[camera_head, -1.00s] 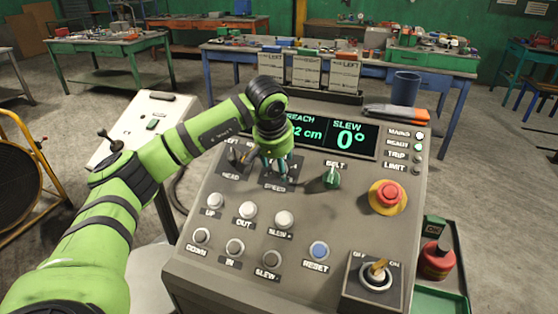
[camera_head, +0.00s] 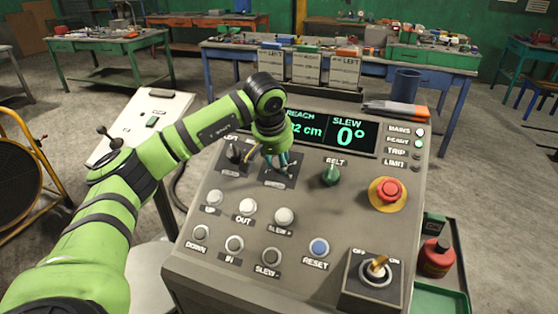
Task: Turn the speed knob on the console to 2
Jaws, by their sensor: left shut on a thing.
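The grey console (camera_head: 290,245) stands in front of me with a lit display (camera_head: 333,133) reading SLEW 0° and a reach value partly hidden. My left gripper (camera_head: 278,163) reaches down onto the speed knob's dark plate at the console's upper left and is shut on the speed knob. The fingers and wrist hide the knob, so its pointer and the scale around it cannot be read. A green belt knob (camera_head: 331,175) sits to the right, apart from the gripper. My right gripper is not in view.
A small lever (camera_head: 236,154) stands close left of the gripper. Push buttons (camera_head: 284,216) lie below it. A red emergency stop (camera_head: 389,190) and an OFF/ON key switch (camera_head: 376,270) are at the right. Cartons (camera_head: 306,68) stand behind the console.

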